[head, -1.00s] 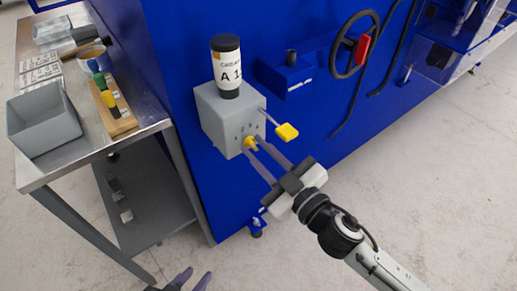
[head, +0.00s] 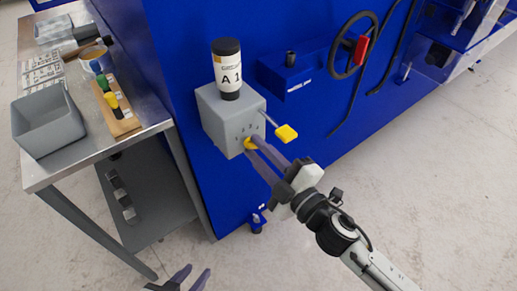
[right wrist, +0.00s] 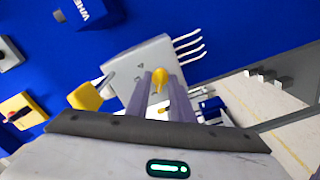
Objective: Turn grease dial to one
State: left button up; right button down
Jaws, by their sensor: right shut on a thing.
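The grease dial is a small yellow knob (head: 250,144) low on the front of a grey box (head: 222,122) fixed to the blue machine. Small marks sit above the knob; I cannot read them. My right gripper (head: 264,150) is shut on the yellow knob. In the right wrist view the yellow knob (right wrist: 159,80) shows between the two purple fingers (right wrist: 160,88). A grease cartridge labelled A 1 (head: 227,70) stands upright on the box. My left gripper (head: 188,278) is open and empty at the bottom edge of the head view.
A yellow-handled lever (head: 286,133) sticks out from the box's right side, close to my right gripper. A blue bracket (head: 287,78) and a black handwheel (head: 354,44) are further right. A steel table (head: 58,172) with a grey bin (head: 48,122) stands left.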

dwell(0.3)
jog(key=c, duration=1.9)
grip_release()
jog(key=shift+s, duration=0.15)
jog(key=b+v, duration=0.1)
jog(key=v, duration=0.9)
